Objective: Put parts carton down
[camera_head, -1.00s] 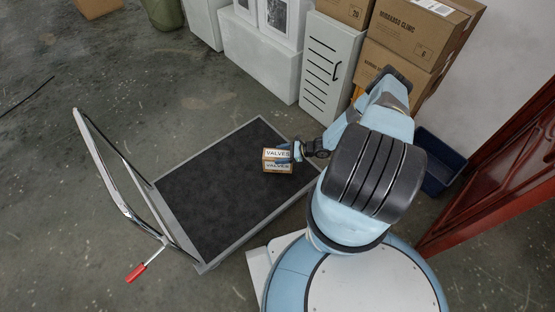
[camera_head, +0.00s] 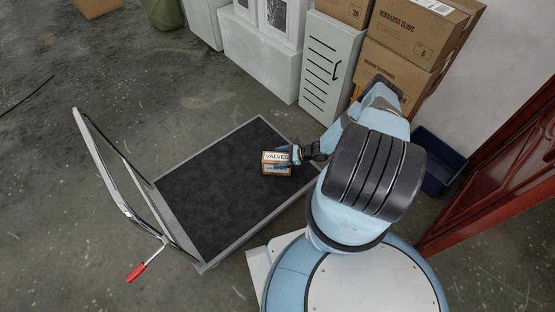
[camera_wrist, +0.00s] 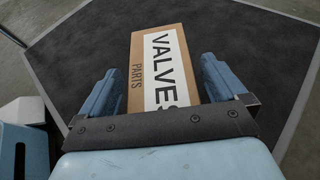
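The parts carton (camera_head: 276,163) is a small brown box with a white "VALVES" label. In the head view it appears at the right part of the cart's dark deck (camera_head: 222,190). In the wrist view the carton (camera_wrist: 160,75) lies between the two blue fingers of my gripper (camera_wrist: 160,85), with narrow dark gaps showing on both sides. My gripper (camera_head: 290,155) looks open around the carton. The carton's underside is hidden, but it appears to rest on the deck.
The cart has a chrome push handle (camera_head: 118,180) on the left and a red lever (camera_head: 136,272). A white cabinet (camera_head: 330,65) and stacked cardboard boxes (camera_head: 405,45) stand behind it. A blue bin (camera_head: 440,165) is at the right. Most of the deck is clear.

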